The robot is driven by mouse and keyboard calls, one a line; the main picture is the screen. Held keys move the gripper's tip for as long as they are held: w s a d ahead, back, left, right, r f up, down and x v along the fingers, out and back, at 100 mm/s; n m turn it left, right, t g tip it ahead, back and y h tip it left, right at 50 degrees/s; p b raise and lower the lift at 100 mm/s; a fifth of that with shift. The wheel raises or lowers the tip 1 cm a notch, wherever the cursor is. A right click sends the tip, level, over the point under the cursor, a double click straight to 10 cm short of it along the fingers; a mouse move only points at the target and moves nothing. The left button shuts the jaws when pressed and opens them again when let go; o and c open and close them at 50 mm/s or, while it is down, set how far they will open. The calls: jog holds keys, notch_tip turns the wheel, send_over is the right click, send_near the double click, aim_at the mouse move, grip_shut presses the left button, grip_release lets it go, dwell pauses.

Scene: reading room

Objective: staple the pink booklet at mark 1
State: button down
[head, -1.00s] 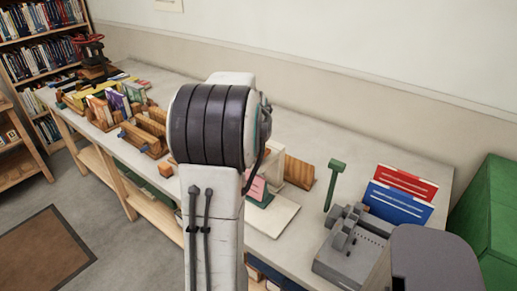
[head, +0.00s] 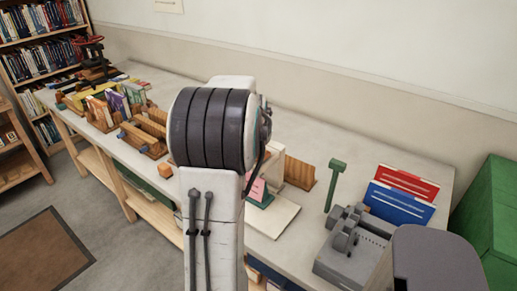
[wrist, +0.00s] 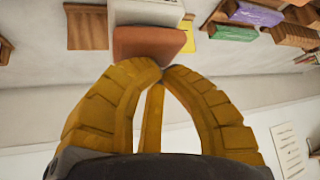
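The pink booklet (head: 257,191) shows in part just right of my arm in the head view, upright against a dark green piece beside a pale board (head: 277,219). My arm hides the rest of it, and I cannot make out mark 1. In the wrist view my gripper (wrist: 162,68) has its yellow fingers drawn together at the tips. A red-brown block-like part (wrist: 148,42) on a white body lies right at the fingertips; whether they touch it I cannot tell. It may be the stapler. The gripper is hidden in the head view.
A wooden stand (head: 299,173) is right of the booklet. A green post (head: 335,185), a grey device (head: 350,248) and red (head: 405,182) and blue (head: 398,203) folders stand further right. Wooden racks with books (head: 105,105) fill the table's left.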

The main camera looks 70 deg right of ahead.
jog(key=shift+f, duration=0.4)
jog(key=shift+r, duration=0.25)
jog(key=shift+r+p, duration=0.95)
jog(key=shift+r, duration=0.6)
jog(key=shift+r, duration=0.1)
jog(key=shift+r+p, duration=1.85)
jog(key=shift+r, duration=0.6)
